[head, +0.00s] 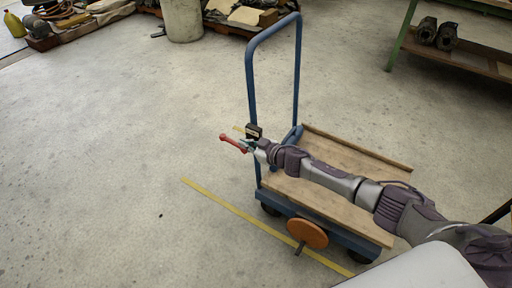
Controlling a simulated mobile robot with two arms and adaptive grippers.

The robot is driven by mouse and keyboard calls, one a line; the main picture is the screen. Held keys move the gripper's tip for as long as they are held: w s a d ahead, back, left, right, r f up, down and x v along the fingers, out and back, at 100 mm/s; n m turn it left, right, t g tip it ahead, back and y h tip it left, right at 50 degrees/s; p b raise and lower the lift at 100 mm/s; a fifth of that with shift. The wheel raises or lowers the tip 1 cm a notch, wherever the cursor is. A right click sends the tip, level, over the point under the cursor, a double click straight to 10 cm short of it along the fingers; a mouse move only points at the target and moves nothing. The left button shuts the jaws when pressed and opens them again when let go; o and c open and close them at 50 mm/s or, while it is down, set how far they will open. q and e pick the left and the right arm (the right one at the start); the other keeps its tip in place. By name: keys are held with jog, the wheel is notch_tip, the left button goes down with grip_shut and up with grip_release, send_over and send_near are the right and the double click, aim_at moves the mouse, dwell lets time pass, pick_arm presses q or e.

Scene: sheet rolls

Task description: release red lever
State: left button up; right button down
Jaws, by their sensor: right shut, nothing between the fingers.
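A red lever (233,142) sticks out to the left beside the blue handle post of a cart. A small black block (253,131) sits on the post just above it. My right arm reaches in from the lower right across the cart. My right gripper (248,146) is at the right end of the lever, its fingers closed. It appears to touch or sit right beside the lever, but the fingers are too small to tell exactly. My left gripper does not show.
The cart has a wooden deck (345,150), a tall blue handle (249,75) and an orange disc (307,233) at its near side. A yellow line (222,203) runs on the floor. The floor on the left is clear. A green-legged bench (402,35) stands at the back right.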

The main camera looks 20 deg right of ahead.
jog(key=v, duration=0.4)
jog(key=shift+s+d+r, duration=0.1)
jog(key=shift+s+d, duration=0.05)
jog(key=shift+s, duration=0.2)
